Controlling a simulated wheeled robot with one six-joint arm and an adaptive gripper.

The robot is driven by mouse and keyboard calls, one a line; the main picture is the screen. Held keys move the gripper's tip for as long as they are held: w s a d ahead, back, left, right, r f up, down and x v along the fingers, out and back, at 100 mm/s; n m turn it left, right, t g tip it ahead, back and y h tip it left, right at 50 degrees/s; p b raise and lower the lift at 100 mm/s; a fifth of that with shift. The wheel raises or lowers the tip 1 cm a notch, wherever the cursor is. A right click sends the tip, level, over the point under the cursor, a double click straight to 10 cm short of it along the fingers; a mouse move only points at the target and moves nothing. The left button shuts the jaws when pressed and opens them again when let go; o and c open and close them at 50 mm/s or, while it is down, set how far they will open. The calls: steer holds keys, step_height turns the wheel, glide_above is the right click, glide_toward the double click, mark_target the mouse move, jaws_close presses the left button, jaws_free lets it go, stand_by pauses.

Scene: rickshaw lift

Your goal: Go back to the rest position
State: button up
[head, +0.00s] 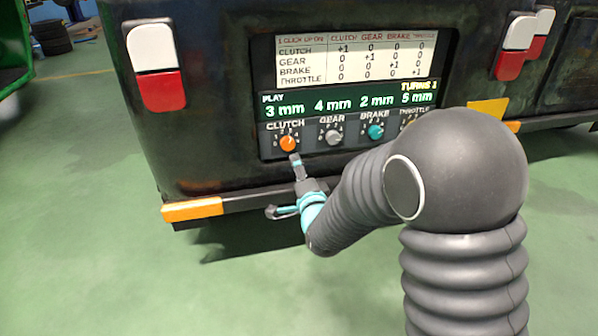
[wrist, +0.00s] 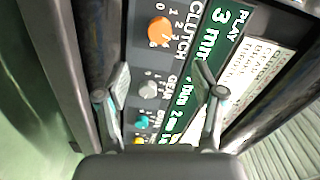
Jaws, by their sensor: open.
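My gripper (head: 296,166) is in front of the lower edge of the control panel, just below the orange clutch knob (head: 288,143) in the head view. In the wrist view the two fingers of my gripper (wrist: 162,85) stand apart with nothing held between them. The clutch knob (wrist: 160,30) lies beyond the fingertips there. The grey gear knob (wrist: 149,90) shows between the fingers, and the teal brake knob (wrist: 141,124) is lower. The throttle knob is mostly hidden by my arm in the head view.
The dark vehicle body (head: 210,150) carries a display (head: 350,103) reading 3, 4, 2 and 5 mm. A bumper with an orange reflector (head: 192,210) juts out below the panel. Green floor (head: 130,280) is open at the lower left.

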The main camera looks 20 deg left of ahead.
stand_by(0.3)
steer(key=s+d+f+n+g+h, duration=0.1)
steer(key=s+f+n+g+h, duration=0.15)
steer(key=f, duration=0.35)
steer(key=s+d+f+n+g+h, duration=0.1)
steer(key=s+f+n+g, duration=0.1)
steer(key=f+n+g, duration=0.3)
steer(key=s+d+n+g+h+p, duration=0.1)
steer(key=s+d+n+g+h, duration=0.1)
steer(key=s+d, duration=0.45)
steer(key=s+d+r+h+p, duration=0.1)
steer(key=s+d+r+p, duration=0.2)
steer(key=s+d+r, duration=0.3)
steer(key=s+d+r+h+p, duration=0.1)
steer(key=s+d+r+p, duration=0.2)
steer(key=d+r, duration=0.9)
steer(key=s+d+r+h+p, duration=0.2)
steer(key=s+d+r+p, duration=0.1)
steer(key=s+d+r, duration=0.7)
steer(key=shift+p, duration=0.35)
